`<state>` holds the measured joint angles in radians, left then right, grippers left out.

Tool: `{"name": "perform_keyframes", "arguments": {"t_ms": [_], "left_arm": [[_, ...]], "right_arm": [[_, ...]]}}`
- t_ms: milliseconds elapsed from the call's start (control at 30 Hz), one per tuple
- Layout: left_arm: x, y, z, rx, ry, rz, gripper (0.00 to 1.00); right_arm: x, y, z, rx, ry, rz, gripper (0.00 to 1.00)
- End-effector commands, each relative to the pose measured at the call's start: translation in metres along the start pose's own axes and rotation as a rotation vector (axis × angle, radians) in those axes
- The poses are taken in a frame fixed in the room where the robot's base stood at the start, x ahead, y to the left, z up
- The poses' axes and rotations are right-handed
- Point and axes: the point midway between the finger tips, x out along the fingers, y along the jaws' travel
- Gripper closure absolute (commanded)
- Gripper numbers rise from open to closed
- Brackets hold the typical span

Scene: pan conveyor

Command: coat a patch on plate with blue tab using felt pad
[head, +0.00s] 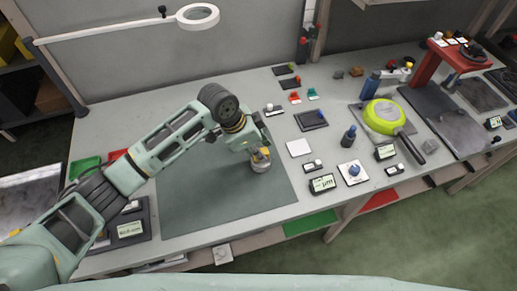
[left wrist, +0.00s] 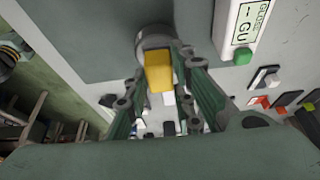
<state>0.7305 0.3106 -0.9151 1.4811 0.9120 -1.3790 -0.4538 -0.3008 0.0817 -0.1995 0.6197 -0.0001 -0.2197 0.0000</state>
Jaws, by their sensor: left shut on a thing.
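My left gripper (head: 259,150) is shut on a round grey pad with a yellow grip (head: 261,160), apparently the felt pad. It is over the right part of the green mat; I cannot tell if the pad touches the mat. In the left wrist view the yellow grip (left wrist: 158,72) sits between the two fingers, with the grey round body behind it. A dark plate with what looks like a blue tab (head: 311,121) lies right of the mat, apart from the gripper. My right gripper is not in view.
A white square (head: 299,147), a dark bottle (head: 349,138) and gauges (head: 322,183) stand right of the mat. The mat's left part (head: 190,195) is clear.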

Motion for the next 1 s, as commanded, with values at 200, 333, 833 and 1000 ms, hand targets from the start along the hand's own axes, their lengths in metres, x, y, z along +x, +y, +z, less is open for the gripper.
{"name": "perform_keyframes", "arguments": {"t_ms": [200,333,833,1000], "left_arm": [[0.0025,0.0001,0.0007,0.000,0.001,0.000,0.98],[0.0040,0.0002,0.0013,0.000,0.001,0.000,0.98],[0.0096,0.0003,0.0035,0.000,0.001,0.000,0.98],[0.0091,0.0003,0.0034,0.000,0.001,0.000,0.98]], "right_arm": [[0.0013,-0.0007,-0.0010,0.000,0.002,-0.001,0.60],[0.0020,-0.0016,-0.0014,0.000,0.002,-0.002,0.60],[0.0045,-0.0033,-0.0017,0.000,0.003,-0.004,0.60],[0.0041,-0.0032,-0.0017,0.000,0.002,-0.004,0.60]]}}
